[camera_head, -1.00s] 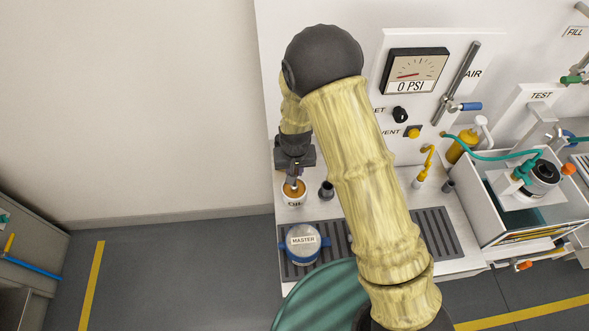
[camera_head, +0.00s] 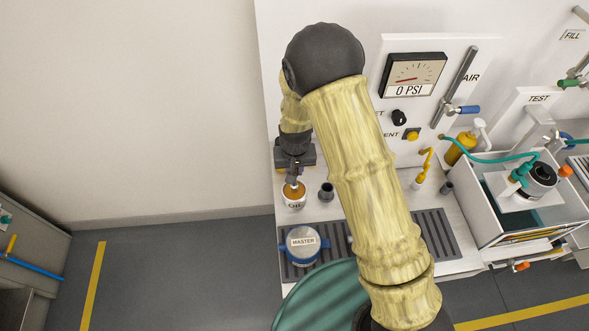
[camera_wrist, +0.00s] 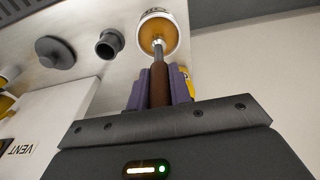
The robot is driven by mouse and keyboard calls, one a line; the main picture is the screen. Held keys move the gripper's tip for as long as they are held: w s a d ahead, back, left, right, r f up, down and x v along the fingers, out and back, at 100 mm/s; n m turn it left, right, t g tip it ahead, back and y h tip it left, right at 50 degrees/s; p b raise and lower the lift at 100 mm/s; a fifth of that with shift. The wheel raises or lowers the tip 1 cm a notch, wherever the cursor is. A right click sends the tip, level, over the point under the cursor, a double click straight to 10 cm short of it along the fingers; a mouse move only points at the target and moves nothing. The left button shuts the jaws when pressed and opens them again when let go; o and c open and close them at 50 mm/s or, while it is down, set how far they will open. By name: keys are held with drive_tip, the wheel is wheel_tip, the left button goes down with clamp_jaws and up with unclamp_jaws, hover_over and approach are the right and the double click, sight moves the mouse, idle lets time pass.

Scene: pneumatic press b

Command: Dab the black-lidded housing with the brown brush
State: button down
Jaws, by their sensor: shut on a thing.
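My gripper (camera_wrist: 160,78) is shut on the brown brush (camera_wrist: 159,82), with a purple finger on each side of its handle. In the head view my gripper (camera_head: 295,165) is above the small white oil cup (camera_head: 294,204) at the left of the bench. The brush points into the cup, which holds amber fluid in the wrist view (camera_wrist: 158,33); its bristles are not clearly seen. The black-lidded housing (camera_head: 543,176) is far to the right, on a white plate over the open tub, with teal fittings and an orange knob.
A dark open cup (camera_head: 326,191) stands just right of the oil cup. The MASTER housing (camera_head: 302,244) with blue clamps sits in front, on the dark grate (camera_head: 436,228). A yellow bottle (camera_head: 460,149), teal hose and white tub (camera_head: 515,231) lie to the right.

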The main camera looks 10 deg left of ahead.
drive_tip(key=shift+r+p, duration=1.75)
drive_tip(key=shift+r, duration=0.85)
